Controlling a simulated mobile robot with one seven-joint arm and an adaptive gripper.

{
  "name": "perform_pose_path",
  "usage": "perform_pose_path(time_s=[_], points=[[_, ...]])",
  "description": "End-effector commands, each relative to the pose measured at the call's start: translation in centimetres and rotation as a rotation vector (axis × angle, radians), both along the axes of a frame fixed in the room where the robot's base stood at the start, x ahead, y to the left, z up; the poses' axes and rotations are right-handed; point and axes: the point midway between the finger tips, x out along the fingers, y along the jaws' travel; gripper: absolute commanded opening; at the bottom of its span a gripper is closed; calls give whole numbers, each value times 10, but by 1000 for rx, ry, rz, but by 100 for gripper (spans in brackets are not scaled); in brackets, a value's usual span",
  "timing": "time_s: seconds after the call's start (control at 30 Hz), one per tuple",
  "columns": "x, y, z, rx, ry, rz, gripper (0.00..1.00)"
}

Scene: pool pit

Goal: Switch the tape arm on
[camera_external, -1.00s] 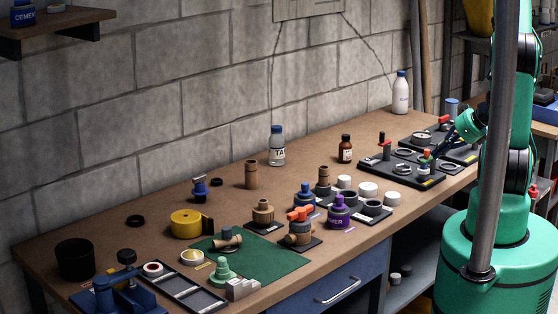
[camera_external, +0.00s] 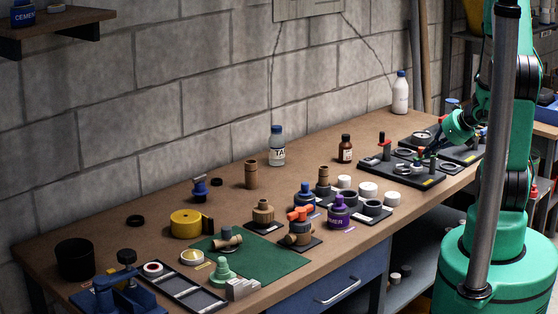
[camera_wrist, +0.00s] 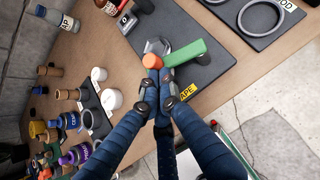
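The tape arm, a green bar (camera_wrist: 187,53) with an orange end (camera_wrist: 152,61), lies over a dark board with a yellow label ending in "APE" in the wrist view. In the external view my gripper is small and partly hidden.
White lids (camera_external: 367,189), a brown bottle (camera_external: 345,149) and a purple jar (camera_external: 339,211) stand to the left.

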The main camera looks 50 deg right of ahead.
Motion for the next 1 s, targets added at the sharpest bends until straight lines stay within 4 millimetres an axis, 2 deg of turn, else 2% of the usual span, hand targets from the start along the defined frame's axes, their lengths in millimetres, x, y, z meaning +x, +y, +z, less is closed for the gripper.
perform_pose_path(time_s=[0.13, 0.4, 1.0], points=[[5, 2, -1, -2, -1, -8, 0], [13, 4, -1, 0, -1, -131, 0], [21, 3, 0, 1, 0, -133, 0]])
